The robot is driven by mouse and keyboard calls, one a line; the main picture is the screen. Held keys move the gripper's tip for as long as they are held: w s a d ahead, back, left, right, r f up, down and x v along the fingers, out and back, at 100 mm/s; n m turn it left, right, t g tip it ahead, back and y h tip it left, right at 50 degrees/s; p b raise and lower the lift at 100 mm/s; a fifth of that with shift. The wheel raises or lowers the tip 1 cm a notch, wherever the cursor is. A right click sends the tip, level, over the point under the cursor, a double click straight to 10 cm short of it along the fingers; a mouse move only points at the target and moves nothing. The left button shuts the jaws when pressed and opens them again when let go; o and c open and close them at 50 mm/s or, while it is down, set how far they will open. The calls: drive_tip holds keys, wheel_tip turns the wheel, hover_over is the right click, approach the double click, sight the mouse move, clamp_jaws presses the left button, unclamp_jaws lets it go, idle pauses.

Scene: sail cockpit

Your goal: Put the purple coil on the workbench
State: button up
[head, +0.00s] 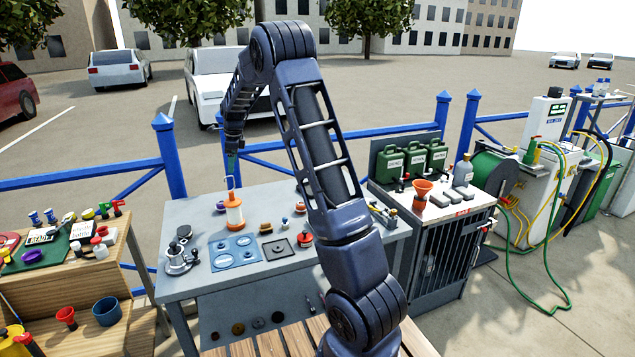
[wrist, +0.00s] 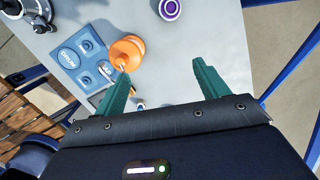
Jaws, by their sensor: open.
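A purple coil (head: 33,256) lies on the green mat of the wooden stand at the far left in the head view. The grey workbench (head: 186,213) stands right of that stand; its top also shows in the wrist view (wrist: 180,45). My gripper (head: 232,158) hangs above the back of the workbench, well away from the purple coil. In the wrist view its teal fingers (wrist: 163,82) are apart, with nothing between them.
The wooden stand (head: 55,300) also holds red and blue cups and several small items.

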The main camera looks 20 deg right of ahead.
drive_tip(key=s+d+r+n+t, duration=0.1)
drive_tip(key=s+d+r+n, duration=0.2)
drive_tip(key=s+r, duration=0.35)
drive_tip(key=s+d+r+n, duration=0.3)
drive_tip(key=s+d+n, duration=0.1)
drive_tip(key=s, duration=0.6)
drive_tip(key=s+d+r+n+t, duration=0.1)
drive_tip(key=s+d+r+n, duration=0.2)
drive_tip(key=s+r, duration=0.35)
drive_tip(key=s+d+f+n, duration=0.1)
drive_tip(key=s+d+n, duration=0.1)
drive_tip(key=s, duration=0.7)
drive_tip(key=s+d+f+n+h, duration=0.1)
drive_tip(key=s+d+f+n, duration=0.1)
drive_tip(key=s+n, duration=0.3)
drive_tip(key=s+d+f+n+t, duration=0.1)
drive_tip(key=s+n, duration=0.2)
drive_tip(key=s, duration=1)
drive_tip(key=shift+s+d+f+n, duration=0.25)
drive_tip(key=shift+d+f+n, duration=0.05)
drive_tip(key=shift+d+n, duration=0.1)
